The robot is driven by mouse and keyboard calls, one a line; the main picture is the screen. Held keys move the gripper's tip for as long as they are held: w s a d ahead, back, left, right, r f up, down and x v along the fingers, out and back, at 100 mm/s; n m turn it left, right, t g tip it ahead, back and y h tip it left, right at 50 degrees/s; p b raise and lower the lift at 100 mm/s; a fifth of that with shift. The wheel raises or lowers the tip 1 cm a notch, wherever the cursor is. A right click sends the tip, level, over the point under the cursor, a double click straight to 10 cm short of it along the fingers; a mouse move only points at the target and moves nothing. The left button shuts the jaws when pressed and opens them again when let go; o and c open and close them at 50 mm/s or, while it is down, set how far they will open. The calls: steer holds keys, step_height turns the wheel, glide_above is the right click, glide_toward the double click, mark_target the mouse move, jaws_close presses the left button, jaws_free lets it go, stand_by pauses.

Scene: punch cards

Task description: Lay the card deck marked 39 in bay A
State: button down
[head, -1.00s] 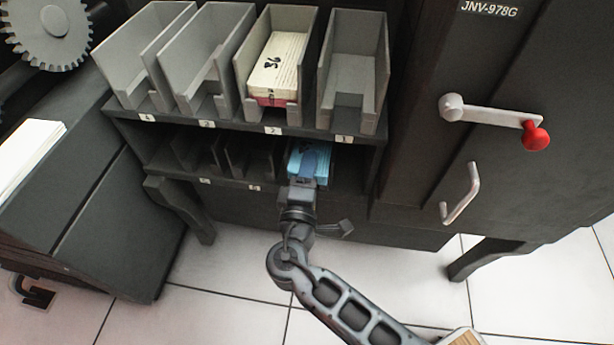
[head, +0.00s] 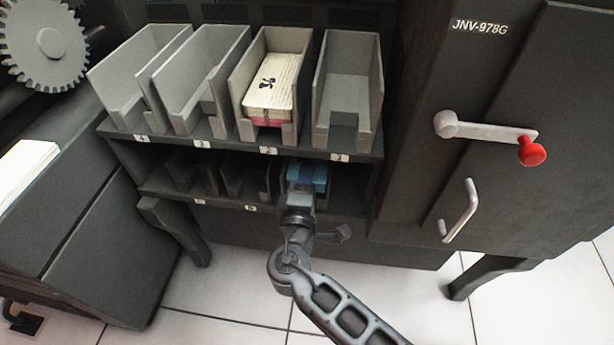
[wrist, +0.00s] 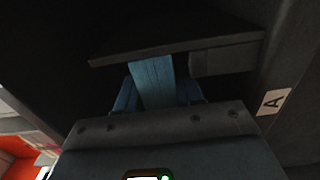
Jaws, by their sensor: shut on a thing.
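A blue card deck (head: 320,177) lies at the right end of the lower shelf, under the upper shelf. Its marking is not readable. My gripper (head: 301,187) reaches into that lower right place and is shut on the deck. In the wrist view, the blue deck (wrist: 153,82) shows in the dark beyond the gripper body. A label A (wrist: 273,102) is on an edge to the right of my gripper there, so this is at bay A. Whether the deck rests on the bay floor is hidden.
Several grey bays line the upper shelf. Bay 2 holds a cream deck (head: 274,88) with a dark number; bay 1 (head: 348,95) is empty. Lower dark bays (head: 238,178) lie to the left. A cabinet with a red-knobbed crank (head: 531,150) and a handle (head: 460,212) stands right.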

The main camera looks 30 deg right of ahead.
steer(key=shift+f, duration=0.1)
steer(key=shift+f+b, duration=0.75)
steer(key=shift+b, duration=0.2)
steer(key=c, duration=0.6)
jaws_free()
steer(key=shift+c, duration=0.2)
steer(key=shift+s, duration=0.1)
steer(key=p+v, duration=0.1)
steer(key=v, duration=0.6)
steer(key=shift+s+a, duration=0.25)
